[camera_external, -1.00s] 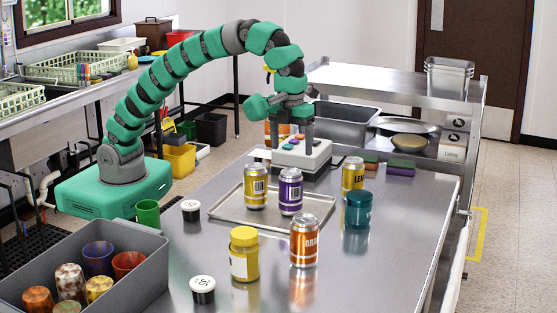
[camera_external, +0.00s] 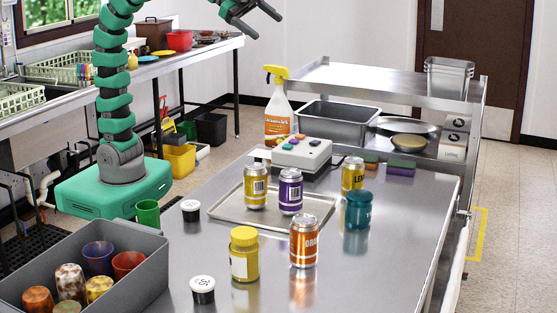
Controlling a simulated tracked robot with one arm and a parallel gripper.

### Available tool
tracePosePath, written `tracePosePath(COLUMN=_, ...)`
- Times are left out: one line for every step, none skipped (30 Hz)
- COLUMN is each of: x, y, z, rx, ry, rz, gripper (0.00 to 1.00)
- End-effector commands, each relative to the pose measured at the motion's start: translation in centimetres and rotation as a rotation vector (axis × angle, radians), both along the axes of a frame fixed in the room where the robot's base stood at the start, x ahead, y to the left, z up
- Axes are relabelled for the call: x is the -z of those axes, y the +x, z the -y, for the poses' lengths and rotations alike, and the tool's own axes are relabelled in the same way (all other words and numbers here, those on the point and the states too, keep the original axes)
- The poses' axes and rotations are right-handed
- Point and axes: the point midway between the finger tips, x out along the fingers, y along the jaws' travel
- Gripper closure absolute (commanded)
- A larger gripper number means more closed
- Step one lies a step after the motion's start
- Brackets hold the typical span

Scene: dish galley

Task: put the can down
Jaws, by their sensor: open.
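My gripper (camera_external: 262,22) is open and empty at the top edge of the view, high above and behind the table, with nothing near its fingers. A yellow can (camera_external: 255,188) and a purple can (camera_external: 290,192) stand upright side by side on the metal tray (camera_external: 228,212). Another yellow can (camera_external: 352,176) stands upright on the table, right of the tray. An orange can (camera_external: 304,242) stands upright on the table in front of the tray. The frames do not show which can is meant.
A teal jar (camera_external: 358,211), a yellow jar (camera_external: 244,255), black-and-white pots (camera_external: 203,291) and a green cup (camera_external: 148,214) stand around the tray. A grey bin (camera_external: 148,265) holds several cups. A white control box (camera_external: 302,154) and a spray bottle (camera_external: 278,112) are behind. The table's right front is clear.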

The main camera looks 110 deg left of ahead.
Motion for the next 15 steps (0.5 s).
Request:
tracePosePath(x=-1.8, y=-1.5, z=-0.1, rx=-0.031, ry=-0.049, rz=0.057, gripper=0.19)
tracePosePath(x=-2.5, y=-2.2, z=-0.2, rx=-0.051, ry=-0.081, rz=0.083, gripper=0.19)
tracePosePath(x=-3.5, y=-3.1, z=-0.3, rx=-0.075, ry=-0.125, rz=0.122, gripper=0.19)
tracePosePath(x=-4.3, y=-3.9, z=-0.4, rx=-0.091, ry=-0.157, rz=0.152, gripper=0.19)
tracePosePath(x=-5.0, y=-4.6, z=-0.5, rx=-0.105, ry=-0.189, rz=0.178, gripper=0.19)
tracePosePath(x=-5.9, y=-5.4, z=-0.5, rx=-0.123, ry=-0.229, rz=0.212, gripper=0.19)
tracePosePath(x=-6.6, y=-6.1, z=-0.6, rx=-0.134, ry=-0.258, rz=0.238, gripper=0.19)
tracePosePath(x=-7.0, y=-6.7, z=-0.6, rx=-0.144, ry=-0.285, rz=0.258, gripper=0.19)
tracePosePath(x=-7.5, y=-7.3, z=-0.7, rx=-0.156, ry=-0.318, rz=0.28, gripper=0.19)
tracePosePath(x=-8.0, y=-7.8, z=-0.7, rx=-0.163, ry=-0.339, rz=0.297, gripper=0.19)
tracePosePath(x=-8.4, y=-8.2, z=-0.7, rx=-0.168, ry=-0.359, rz=0.315, gripper=0.19)
tracePosePath(x=-8.9, y=-8.7, z=-0.7, rx=-0.174, ry=-0.382, rz=0.333, gripper=0.19)
tracePosePath(x=-9.1, y=-9.0, z=-0.8, rx=-0.178, ry=-0.394, rz=0.343, gripper=0.19)
tracePosePath(x=-9.3, y=-9.2, z=-0.8, rx=-0.181, ry=-0.405, rz=0.35, gripper=0.19)
tracePosePath(x=-9.4, y=-9.4, z=-0.8, rx=-0.184, ry=-0.416, rz=0.356, gripper=0.19)
